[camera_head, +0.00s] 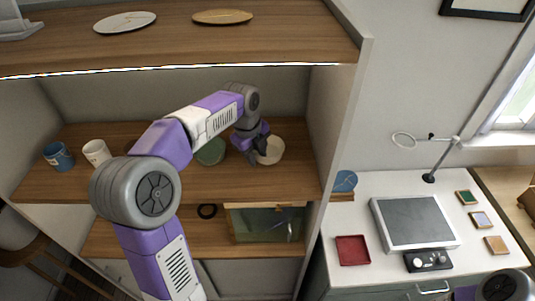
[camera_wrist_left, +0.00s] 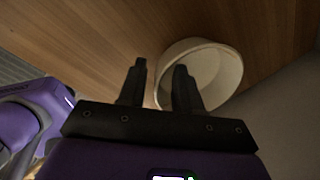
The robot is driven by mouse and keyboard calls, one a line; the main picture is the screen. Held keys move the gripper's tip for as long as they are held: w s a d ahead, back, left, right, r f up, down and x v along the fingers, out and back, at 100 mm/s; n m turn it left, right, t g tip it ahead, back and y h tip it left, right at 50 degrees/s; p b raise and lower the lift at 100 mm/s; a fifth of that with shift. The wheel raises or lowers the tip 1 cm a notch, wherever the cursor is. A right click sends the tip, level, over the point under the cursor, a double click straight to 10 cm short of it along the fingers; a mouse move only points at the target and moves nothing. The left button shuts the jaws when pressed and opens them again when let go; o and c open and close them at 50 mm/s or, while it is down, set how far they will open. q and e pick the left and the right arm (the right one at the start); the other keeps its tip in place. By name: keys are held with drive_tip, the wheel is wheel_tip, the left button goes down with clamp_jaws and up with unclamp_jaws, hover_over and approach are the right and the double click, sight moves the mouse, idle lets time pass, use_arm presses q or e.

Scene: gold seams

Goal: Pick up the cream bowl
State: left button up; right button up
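The cream bowl (camera_head: 272,149) stands on the middle wooden shelf near its right end. It also shows in the left wrist view (camera_wrist_left: 222,72), its round opening facing the camera. My left gripper (camera_head: 255,158) is at the bowl's left side, its fingers partly overlapping the bowl in the head view. In the left wrist view the two fingers (camera_wrist_left: 159,68) are apart. The right finger is in front of the bowl's opening, and the bowl's left wall shows between the fingers. I cannot tell whether they touch it. My right gripper is out of view.
A green bowl (camera_head: 211,151) stands left of the gripper, and a white cup (camera_head: 96,152) and blue cup (camera_head: 58,156) farther left. The upper shelf (camera_head: 290,35) overhangs, and a side wall (camera_head: 342,110) closes the right. A glass-fronted box (camera_head: 266,224) is below.

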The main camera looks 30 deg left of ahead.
use_arm(q)
clamp_jaws()
drive_tip(key=shift+r, duration=0.15)
